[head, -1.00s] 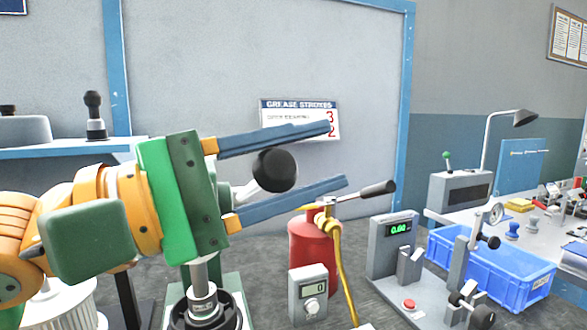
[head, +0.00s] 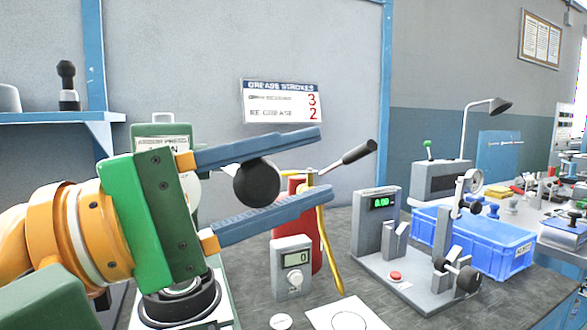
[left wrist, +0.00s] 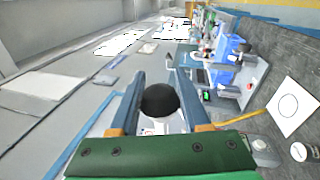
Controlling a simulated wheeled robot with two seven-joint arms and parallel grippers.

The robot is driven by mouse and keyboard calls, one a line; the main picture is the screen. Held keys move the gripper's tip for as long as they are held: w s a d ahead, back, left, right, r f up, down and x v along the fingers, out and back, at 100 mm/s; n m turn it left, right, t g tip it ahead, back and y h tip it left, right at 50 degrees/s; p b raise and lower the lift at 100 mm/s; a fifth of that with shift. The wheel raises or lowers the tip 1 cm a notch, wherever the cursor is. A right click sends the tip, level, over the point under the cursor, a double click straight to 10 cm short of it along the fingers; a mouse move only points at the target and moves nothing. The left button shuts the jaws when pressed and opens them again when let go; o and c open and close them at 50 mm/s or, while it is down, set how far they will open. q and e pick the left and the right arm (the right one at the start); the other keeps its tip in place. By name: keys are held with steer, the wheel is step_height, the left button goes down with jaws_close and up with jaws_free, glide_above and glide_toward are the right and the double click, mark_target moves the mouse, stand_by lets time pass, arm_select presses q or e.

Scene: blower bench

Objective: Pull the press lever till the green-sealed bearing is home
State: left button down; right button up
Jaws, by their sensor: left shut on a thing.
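My left gripper (head: 322,165) has its two blue fingers on either side of the press lever's black ball knob (head: 257,183), and is shut on it. The knob also shows between the fingers in the left wrist view (left wrist: 160,101). The green press (head: 160,131) stands behind the gripper, its dial and ram mostly hidden. Below the gripper, a black round housing (head: 181,308) sits on the press base, with a metal ring in its middle. I cannot make out a green seal or how deep the bearing sits. My right gripper is not in view.
A grey counter box reading 0 (head: 292,268) and a red grease pump (head: 305,228) stand right of the press. Further right are a gauge stand with green display (head: 376,225) and a blue crate (head: 515,262). A white card (head: 345,314) lies at the front.

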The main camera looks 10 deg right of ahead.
arm_select(q)
steer(key=shift+d+f, duration=0.1)
steer(key=shift+f, duration=0.2)
steer(key=shift+c, duration=2.2)
jaws_free()
steer(key=shift+o, duration=0.3)
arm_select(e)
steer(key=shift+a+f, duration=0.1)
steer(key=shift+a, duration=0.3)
arm_select(q)
steer(key=shift+r, duration=0.1)
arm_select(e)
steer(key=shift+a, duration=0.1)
